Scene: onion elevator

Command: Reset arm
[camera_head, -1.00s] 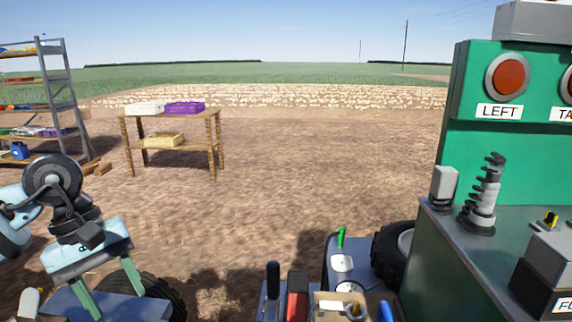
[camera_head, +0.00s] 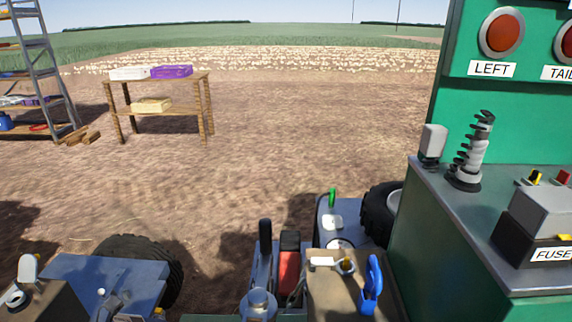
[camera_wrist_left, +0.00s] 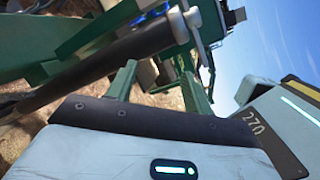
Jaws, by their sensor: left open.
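My left gripper (camera_wrist_left: 158,84) shows in the left wrist view, with its two green fingers spread apart. It is open and nothing is between the fingers. A dark bar and green metal framework (camera_wrist_left: 70,50) stand close beyond the fingers. I cannot tell from this view whether they touch. In the head view neither of my grippers shows.
A green panel (camera_head: 500,105) and grey-topped green cabinet (camera_head: 480,205) stand close on the right. A wooden table (camera_head: 160,109) with crates and a metal shelf (camera_head: 45,70) stand at the left. Vehicle parts with wheels (camera_head: 150,262) fill the bottom. The dirt ground between is open.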

